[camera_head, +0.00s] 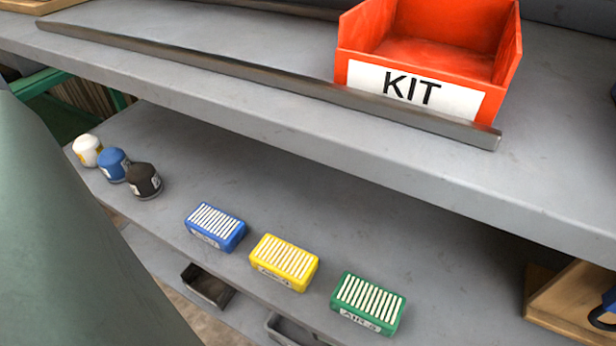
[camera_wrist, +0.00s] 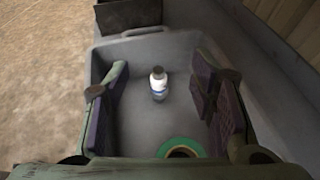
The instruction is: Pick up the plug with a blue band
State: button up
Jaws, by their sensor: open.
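In the wrist view a small plug (camera_wrist: 158,84) stands in a grey bin (camera_wrist: 170,41). It has a dark top, a white body and what looks like a blue band near its lower part. My gripper (camera_wrist: 160,99) is open, with one dark purple-padded finger on each side of the picture. The plug appears between the fingers, apart from both; its distance is hard to tell. The plug is not seen in the head view, and neither is my gripper.
A green ring (camera_wrist: 181,143) lies low in the wrist view. In the head view, a shelf holds blue (camera_head: 215,228), yellow (camera_head: 284,264) and green (camera_head: 368,303) slotted boxes and three capped canisters (camera_head: 114,166). A red KIT bin (camera_head: 490,95) stands on the shelf above.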

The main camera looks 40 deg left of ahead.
notch_tip(320, 180, down, 6)
jog(key=shift+s+f+b, duration=0.1)
jog(key=shift+s+b, duration=0.05)
jog(key=shift+b, duration=0.45)
jog(key=shift+x, duration=3.7)
jog(key=shift+c, duration=0.6)
grip_shut()
